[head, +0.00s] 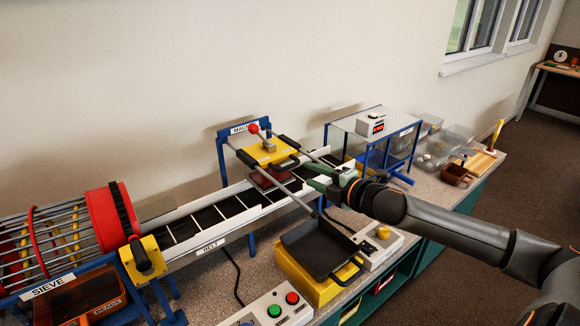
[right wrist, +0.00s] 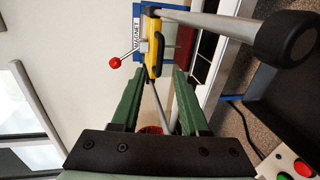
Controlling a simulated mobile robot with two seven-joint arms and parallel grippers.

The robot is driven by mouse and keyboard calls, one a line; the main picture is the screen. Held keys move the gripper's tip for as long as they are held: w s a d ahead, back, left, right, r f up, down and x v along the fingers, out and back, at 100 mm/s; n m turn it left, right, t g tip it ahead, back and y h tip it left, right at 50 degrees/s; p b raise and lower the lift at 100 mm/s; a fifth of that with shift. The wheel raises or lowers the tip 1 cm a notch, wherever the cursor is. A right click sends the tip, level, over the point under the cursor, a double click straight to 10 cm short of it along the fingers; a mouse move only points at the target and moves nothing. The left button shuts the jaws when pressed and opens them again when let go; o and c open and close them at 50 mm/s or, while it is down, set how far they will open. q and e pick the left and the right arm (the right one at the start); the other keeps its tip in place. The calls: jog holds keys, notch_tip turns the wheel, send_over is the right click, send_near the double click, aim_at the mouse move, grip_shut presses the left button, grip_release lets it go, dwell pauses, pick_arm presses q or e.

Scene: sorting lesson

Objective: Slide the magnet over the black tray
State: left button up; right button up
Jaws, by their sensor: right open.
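The magnet carriage (head: 268,152) is a yellow plate with black handles and a red-knobbed lever, sitting on two grey rails above the belt. A red block (head: 268,178) hangs under it. The black tray (head: 318,247) rests on a yellow stand in front of the belt, near the front ends of the rails. My right gripper (head: 322,180) is open and empty, just right of the carriage and apart from it. In the right wrist view the yellow carriage (right wrist: 154,50) shows beyond and between the open fingers (right wrist: 157,85). My left gripper is not in view.
The belt (head: 210,217) runs behind the tray, with the sieve drum (head: 105,215) at left. A control box (head: 275,308) with green and red buttons stands in front. A blue-framed stand (head: 372,135) and clear bins (head: 440,145) are at right.

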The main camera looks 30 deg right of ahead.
aim_at(291, 167)
jog(key=shift+p+x, duration=0.6)
jog(key=shift+x, duration=4.25)
jog(key=shift+s+a, duration=0.1)
grip_shut()
jog(key=shift+f, duration=0.1)
